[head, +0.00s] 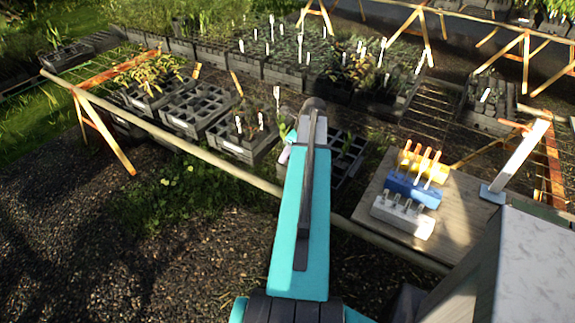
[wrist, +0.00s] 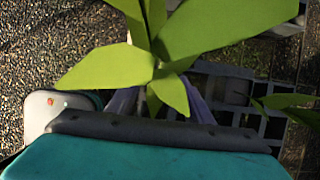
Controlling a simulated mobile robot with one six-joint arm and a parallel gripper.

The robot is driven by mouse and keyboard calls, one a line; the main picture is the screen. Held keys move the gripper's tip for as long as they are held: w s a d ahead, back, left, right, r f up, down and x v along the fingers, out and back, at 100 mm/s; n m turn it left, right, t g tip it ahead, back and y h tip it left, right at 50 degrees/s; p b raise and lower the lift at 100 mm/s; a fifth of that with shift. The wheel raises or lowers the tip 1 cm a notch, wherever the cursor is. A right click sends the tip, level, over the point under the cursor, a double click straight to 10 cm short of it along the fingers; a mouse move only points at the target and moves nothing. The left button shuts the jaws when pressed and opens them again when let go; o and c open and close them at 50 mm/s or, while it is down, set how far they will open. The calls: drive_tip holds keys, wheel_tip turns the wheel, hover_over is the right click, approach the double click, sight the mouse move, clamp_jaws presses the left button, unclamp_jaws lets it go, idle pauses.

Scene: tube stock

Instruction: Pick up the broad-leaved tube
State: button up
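The broad-leaved plant (wrist: 160,78), with large bright green leaves, fills the upper middle of the wrist view. Its tube is hidden under the leaves and behind my wrist housing. My gripper (wrist: 158,104) shows as two pale lavender finger parts, one on each side of a leaf, close to the plant. Their tips are covered, so I cannot tell whether they grip the tube. In the head view my arm hides most of the gripper and the plant, over a dark grid tray (head: 347,153). That tray also shows in the wrist view (wrist: 232,86).
Another green plant (wrist: 290,103) stands at the right of the wrist view. A wooden rail (head: 205,152) crosses in front of the trays. A wooden board (head: 453,215) at right holds yellow, blue and white blocks (head: 412,190). Several trays of plants stand behind.

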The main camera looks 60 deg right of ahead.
clamp_jaws()
drive_tip(key=shift+r, duration=0.15)
wheel_tip(320, 180, up, 18)
drive_tip(key=b, duration=0.3)
drive_tip(key=shift+b, duration=0.4)
idle(0.3)
idle(0.5)
